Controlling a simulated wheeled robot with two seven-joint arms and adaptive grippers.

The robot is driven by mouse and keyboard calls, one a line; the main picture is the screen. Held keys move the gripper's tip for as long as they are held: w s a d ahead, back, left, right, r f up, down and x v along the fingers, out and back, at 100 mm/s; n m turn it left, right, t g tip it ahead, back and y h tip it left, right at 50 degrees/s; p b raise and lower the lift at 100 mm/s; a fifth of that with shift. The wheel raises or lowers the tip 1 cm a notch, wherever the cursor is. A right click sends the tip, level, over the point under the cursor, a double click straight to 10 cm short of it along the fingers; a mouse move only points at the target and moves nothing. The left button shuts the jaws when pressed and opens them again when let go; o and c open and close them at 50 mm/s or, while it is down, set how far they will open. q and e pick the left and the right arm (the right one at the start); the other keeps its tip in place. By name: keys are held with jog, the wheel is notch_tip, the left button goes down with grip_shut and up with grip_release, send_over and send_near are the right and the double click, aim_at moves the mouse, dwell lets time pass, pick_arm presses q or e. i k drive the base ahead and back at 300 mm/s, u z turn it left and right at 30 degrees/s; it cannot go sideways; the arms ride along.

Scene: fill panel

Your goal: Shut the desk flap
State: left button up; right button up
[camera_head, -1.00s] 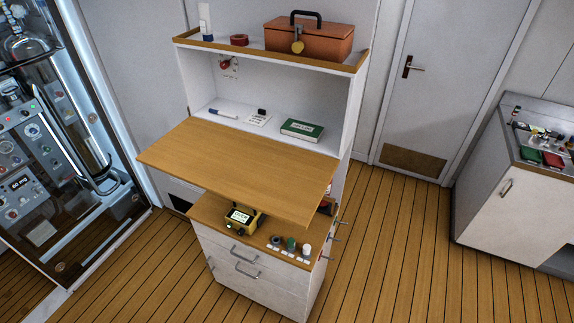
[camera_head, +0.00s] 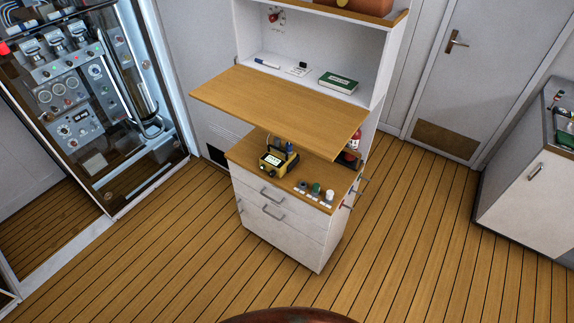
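The desk flap (camera_head: 280,108) is a wooden board on the white cabinet in the middle of the view. It is folded down and stands out roughly level, below the open upper compartment (camera_head: 330,58) and above the lower counter (camera_head: 243,153). A white marker, a small white card (camera_head: 298,69) and a green book (camera_head: 338,82) lie in the compartment behind the flap. Neither of my grippers shows in the head view.
A yellow device (camera_head: 278,160) and several small containers (camera_head: 315,189) stand on the lower counter. White drawers (camera_head: 268,200) with handles are below. A glass-fronted machine (camera_head: 90,110) stands left, a sink unit (camera_head: 530,190) right. The wooden floor in front is clear.

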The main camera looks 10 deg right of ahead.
aim_at(322, 124)
jog(key=z, duration=0.2)
jog(key=k, duration=1.2)
jog(key=z, duration=0.65)
jog(key=i, duration=1.55)
jog(key=u, duration=0.7)
